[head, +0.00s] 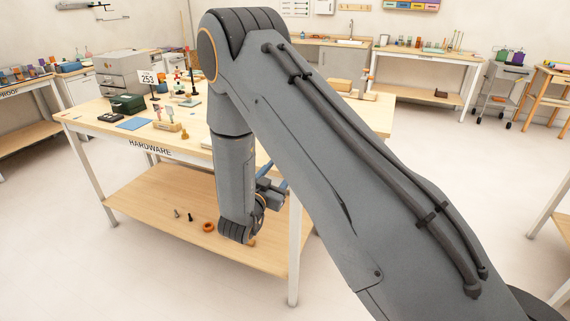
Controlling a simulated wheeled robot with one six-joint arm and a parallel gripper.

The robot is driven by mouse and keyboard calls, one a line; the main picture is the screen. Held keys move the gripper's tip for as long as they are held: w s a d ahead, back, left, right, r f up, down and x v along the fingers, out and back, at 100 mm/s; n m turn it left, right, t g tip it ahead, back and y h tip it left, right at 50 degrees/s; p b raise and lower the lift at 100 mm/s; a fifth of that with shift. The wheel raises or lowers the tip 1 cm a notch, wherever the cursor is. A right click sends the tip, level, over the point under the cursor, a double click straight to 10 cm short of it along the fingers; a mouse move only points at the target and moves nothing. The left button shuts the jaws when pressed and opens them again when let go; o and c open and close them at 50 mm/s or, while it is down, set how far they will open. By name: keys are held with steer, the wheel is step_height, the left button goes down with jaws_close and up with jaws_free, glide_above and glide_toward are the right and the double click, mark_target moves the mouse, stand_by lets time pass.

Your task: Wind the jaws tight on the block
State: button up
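My arm crosses the middle of the head view, and its forearm hangs down at the front edge of the hardware table (85,121). The dark end of my arm, with my gripper (272,190), is partly hidden behind the wrist; its fingers are too small to read. A blue part shows just beyond it, and I cannot tell what it belongs to. A small wooden piece with an orange-red upright part (369,84) stands on the table right of my arm, beside a pale wooden block (340,85). I cannot clearly make out the jaws.
The table's left half holds a green box (128,103), a blue mat (133,124), a 253 sign (148,78) and small wooden items. An orange ring (209,227) and small bolts lie on the lower shelf (160,200). Open floor lies left and right.

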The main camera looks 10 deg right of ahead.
steer(key=shift+x, duration=1.35)
steer(key=c, duration=0.9)
steer(key=shift+d, duration=0.25)
steer(key=shift+c, duration=0.7)
steer(key=shift+a, duration=0.15)
steer(key=shift+m, duration=0.4)
steer(key=shift+f+m+b, duration=0.1)
steer(key=shift+m+b, duration=1.15)
steer(key=shift+m, duration=1.25)
steer(key=shift+m, duration=0.3)
